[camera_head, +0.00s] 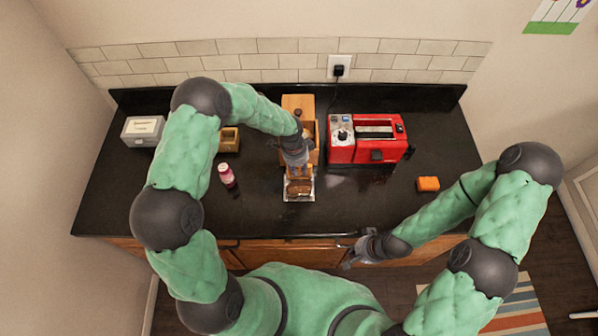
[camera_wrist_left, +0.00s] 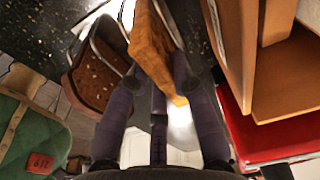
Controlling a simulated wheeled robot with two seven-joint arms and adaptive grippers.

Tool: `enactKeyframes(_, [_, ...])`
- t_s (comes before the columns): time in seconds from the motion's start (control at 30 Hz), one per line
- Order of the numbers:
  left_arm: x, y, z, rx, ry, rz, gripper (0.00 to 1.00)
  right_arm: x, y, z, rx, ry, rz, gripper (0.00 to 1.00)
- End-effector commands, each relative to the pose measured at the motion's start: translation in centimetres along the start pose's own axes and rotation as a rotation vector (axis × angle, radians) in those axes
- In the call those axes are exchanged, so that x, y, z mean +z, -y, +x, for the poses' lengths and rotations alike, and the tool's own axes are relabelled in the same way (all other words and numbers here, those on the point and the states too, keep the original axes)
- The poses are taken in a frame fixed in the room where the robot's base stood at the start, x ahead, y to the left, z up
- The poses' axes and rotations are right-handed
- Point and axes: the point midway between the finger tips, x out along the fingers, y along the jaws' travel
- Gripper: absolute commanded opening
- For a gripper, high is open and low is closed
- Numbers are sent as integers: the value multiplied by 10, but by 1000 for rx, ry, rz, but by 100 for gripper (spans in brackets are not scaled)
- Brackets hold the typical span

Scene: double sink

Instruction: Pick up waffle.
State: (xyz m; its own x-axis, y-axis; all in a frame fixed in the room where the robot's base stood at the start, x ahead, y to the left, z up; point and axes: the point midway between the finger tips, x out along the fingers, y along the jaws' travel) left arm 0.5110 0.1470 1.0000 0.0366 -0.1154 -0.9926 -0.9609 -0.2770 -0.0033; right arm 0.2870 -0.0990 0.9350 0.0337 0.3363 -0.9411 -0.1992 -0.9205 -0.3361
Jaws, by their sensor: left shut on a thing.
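The golden-brown waffle (camera_wrist_left: 152,48) is between the fingers of my left gripper in the left wrist view. My left gripper (camera_head: 298,168) is shut on it, over a small pale tray (camera_head: 299,199) at the counter's front. A dark brown food piece with light specks (camera_wrist_left: 95,85) is just beside the waffle; brown food (camera_head: 299,187) shows on the tray in the head view. The gripper hides most of the waffle in the head view. My right gripper (camera_head: 354,256) is empty in front of the counter edge; its finger opening is unclear.
A wooden holder (camera_head: 299,103) stands behind my left gripper, with a red toaster-like appliance (camera_head: 368,138) to its right. A pink bottle (camera_head: 227,175) stands left of the tray. An orange block (camera_head: 428,184) lies at right. The counter between tray and block is clear.

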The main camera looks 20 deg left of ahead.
Motion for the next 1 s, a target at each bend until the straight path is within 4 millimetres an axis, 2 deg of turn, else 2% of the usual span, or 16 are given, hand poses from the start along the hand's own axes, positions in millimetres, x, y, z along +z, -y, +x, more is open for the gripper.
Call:
enactKeyframes(0.3, [0, -3, -3, 6, 1, 1, 6, 0, 2, -7, 0, 0, 0, 0])
enactKeyframes(0.7, [-10, -1, -77, 0, 0, 1, 5, 0, 0, 1, 0, 0, 0, 0])
enactKeyframes(0.87, [-12, 0, -96, 2, 1, 0, 5, 0, 0, 1, 0, 0, 0, 0])
enactKeyframes(1.0, [-14, 10, -110, 3, 1, 0, 5, 0, 2, -6, 0, 0, 0, 0])
